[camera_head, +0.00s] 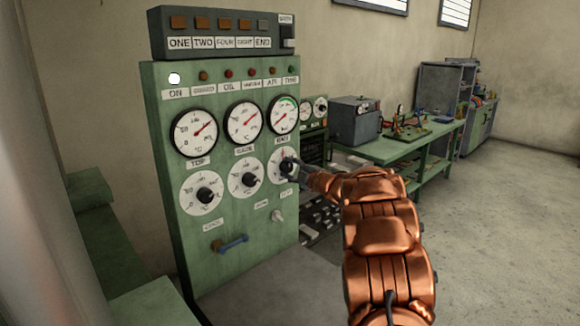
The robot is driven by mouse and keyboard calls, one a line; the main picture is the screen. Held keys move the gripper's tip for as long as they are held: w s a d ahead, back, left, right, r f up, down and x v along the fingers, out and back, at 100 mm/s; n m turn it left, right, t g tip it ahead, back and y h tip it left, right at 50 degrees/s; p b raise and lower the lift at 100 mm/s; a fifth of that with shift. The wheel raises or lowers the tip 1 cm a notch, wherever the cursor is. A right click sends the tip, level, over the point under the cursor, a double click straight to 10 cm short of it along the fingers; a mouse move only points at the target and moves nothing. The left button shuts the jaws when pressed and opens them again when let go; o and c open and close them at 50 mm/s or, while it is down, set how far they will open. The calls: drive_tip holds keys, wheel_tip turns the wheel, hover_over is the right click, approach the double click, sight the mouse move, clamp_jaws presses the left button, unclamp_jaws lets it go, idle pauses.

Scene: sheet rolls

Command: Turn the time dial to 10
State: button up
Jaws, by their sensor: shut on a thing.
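A green control panel (165,240) stands at centre left. Its lower row has three round dials with black knobs: a left dial (187,195), a middle dial (247,163) and a right dial (273,172). My gripper (291,167) is at the right dial and shut on its black knob (286,165). The gripper and arm hide part of that dial's right side. The small print is too blurred to tell which dial is the time dial or what number its knob points to. My copper arm reaches in from the lower right.
Three gauges with red needles sit above the dials, the left one (194,132) largest in view. A blue handle (233,243) and a small white knob (277,216) are lower on the panel. A green workbench (397,149) stands behind at right. The right floor (510,230) is clear.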

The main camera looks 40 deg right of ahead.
idle(0.3)
drive_tip(key=o, duration=1.1)
drive_tip(key=shift+o, duration=0.2)
drive_tip(key=shift+s, duration=0.1)
drive_tip(key=s+d, duration=0.1)
drive_tip(key=s, duration=1)
drive_tip(key=shift+s+d, duration=0.35)
